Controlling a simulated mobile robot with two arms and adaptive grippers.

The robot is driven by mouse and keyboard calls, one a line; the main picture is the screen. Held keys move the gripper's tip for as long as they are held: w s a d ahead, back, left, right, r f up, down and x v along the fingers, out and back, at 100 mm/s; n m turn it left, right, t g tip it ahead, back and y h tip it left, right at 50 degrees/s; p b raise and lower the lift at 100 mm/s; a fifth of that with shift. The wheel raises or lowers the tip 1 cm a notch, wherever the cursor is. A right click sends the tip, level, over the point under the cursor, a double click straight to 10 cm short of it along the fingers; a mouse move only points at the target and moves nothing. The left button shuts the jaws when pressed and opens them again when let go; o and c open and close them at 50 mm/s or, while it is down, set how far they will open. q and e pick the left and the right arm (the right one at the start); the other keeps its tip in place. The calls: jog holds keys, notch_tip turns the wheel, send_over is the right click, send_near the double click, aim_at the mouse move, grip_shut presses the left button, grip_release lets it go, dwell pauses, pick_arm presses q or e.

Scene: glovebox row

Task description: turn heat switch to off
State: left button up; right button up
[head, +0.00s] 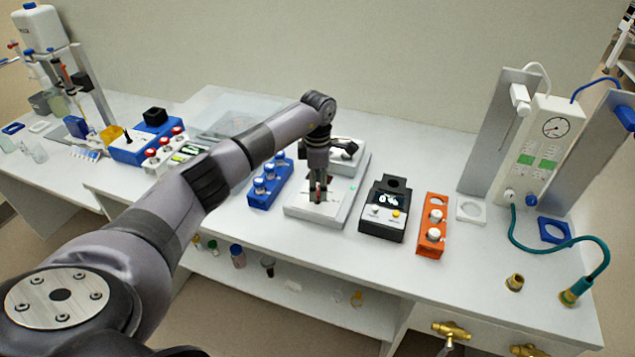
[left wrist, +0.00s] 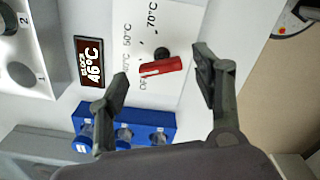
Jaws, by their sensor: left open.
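The heat switch is a red bar knob (left wrist: 160,68) on a white panel marked OFF, 50°C, 70°C and another value partly hidden by the tilted view. The bar lies roughly across the panel; which mark it points at I cannot tell. My left gripper (left wrist: 163,76) is open, with one finger on each side of the knob and a gap to both. In the head view my left gripper (head: 318,186) points down over the front of the white heater block unit (head: 337,222). My right gripper is not in view.
A blue vial rack (head: 263,198) stands left of the unit. A black meter (head: 380,224) and an orange rack (head: 432,240) stand close on its right. Gas fittings and a teal hose (head: 530,246) are further right. The wall behind is clear.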

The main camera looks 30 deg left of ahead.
pick_arm(q)
jog(key=shift+f, duration=0.65)
jog(key=shift+c, duration=0.6)
jog(key=c, duration=1)
